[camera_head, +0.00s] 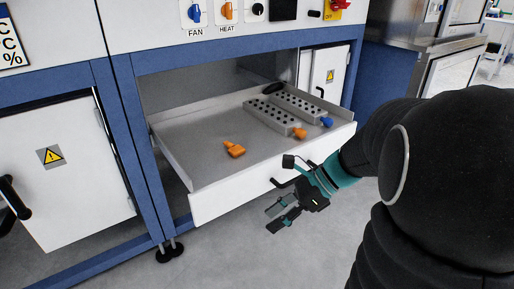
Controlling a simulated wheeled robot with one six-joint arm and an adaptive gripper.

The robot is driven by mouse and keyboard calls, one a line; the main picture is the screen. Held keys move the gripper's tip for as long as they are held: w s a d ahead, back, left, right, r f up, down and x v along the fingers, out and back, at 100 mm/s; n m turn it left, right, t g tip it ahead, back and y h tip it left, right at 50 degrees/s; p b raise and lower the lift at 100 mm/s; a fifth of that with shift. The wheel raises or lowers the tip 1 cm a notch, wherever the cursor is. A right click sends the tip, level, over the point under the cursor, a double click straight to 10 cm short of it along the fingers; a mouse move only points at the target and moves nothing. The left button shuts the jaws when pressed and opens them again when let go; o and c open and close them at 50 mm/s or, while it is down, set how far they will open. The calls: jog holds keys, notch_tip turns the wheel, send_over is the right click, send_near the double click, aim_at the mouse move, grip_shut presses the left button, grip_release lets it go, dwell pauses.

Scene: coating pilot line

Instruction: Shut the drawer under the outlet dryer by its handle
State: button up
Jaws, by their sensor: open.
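The drawer (202,168) under the dryer panel is pulled out, with its white front (228,200) facing me. The dark drawer handle (284,182) shows in the middle of the front, partly hidden by my gripper. My gripper (272,218) is open and empty. It hangs in front of the drawer front, below and a little left of the handle in the picture. I cannot tell whether any part of it touches the handle. My arm comes in from the right and hides the right part of the drawer front.
Inside the drawer lie an orange piece (234,149) and two grey perforated blocks (270,117) with orange and blue ends. A white cabinet door (75,185) with a warning sign stands at the left. Blue frame posts flank the drawer. The floor (250,262) in front is clear.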

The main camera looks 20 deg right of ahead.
jog(key=w+d+f+m+t+y+b, duration=0.1)
jog(key=w+d+f+m+t+b, duration=0.15)
jog(key=d+m+t, duration=0.4)
jog(key=w+d+f+m+t+y+b, duration=0.1)
jog(key=w+d+f+m+t+y, duration=0.2)
jog(key=d+m, duration=0.65)
jog(key=w+d+f+m+t+b, duration=0.1)
jog(key=w+d+f+m+t, duration=0.3)
jog(key=d+m, duration=0.35)
jog(key=shift+n, duration=0.25)
jog(key=b+x, duration=0.1)
jog(key=x, duration=1.2)
jog(key=shift+b, duration=0.4)
jog(key=shift+d, duration=0.1)
grip_shut()
